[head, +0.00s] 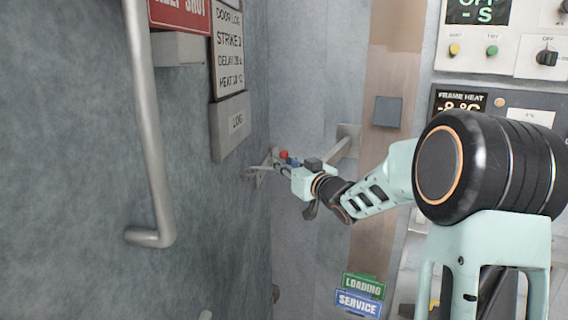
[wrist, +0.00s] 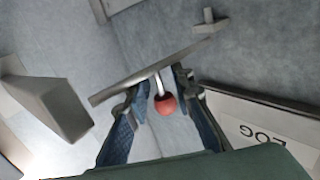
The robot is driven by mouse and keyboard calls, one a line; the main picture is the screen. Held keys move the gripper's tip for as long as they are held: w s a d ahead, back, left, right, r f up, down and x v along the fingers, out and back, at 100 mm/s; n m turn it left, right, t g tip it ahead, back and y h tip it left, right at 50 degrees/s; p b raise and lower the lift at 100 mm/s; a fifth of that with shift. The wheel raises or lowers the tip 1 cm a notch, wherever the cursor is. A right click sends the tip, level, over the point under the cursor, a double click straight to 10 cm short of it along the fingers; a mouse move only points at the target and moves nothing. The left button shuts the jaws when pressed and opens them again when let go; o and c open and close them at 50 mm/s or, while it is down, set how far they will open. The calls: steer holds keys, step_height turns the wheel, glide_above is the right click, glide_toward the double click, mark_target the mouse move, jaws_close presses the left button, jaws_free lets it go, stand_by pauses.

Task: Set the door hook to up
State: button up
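The door hook (wrist: 115,89) is a flat grey bar in the wrist view, lying slantwise across the seam between door and frame. A short metal stem with a red knob (wrist: 166,104) sticks out from it towards the camera. The red knob also shows small in the head view (head: 283,154). My gripper (wrist: 161,84) has one finger on each side of the stem and knob, with gaps visible, so it looks open. In the head view my gripper (head: 284,167) is at the door's edge and partly covers the hook.
A thick grey bracket (wrist: 50,100) juts out left of the hook in the wrist view. A small peg (wrist: 208,21) stands near the bar's other end. The LOG box (head: 234,124) and a long door handle (head: 150,130) project from the door.

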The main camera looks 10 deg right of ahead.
jaws_close()
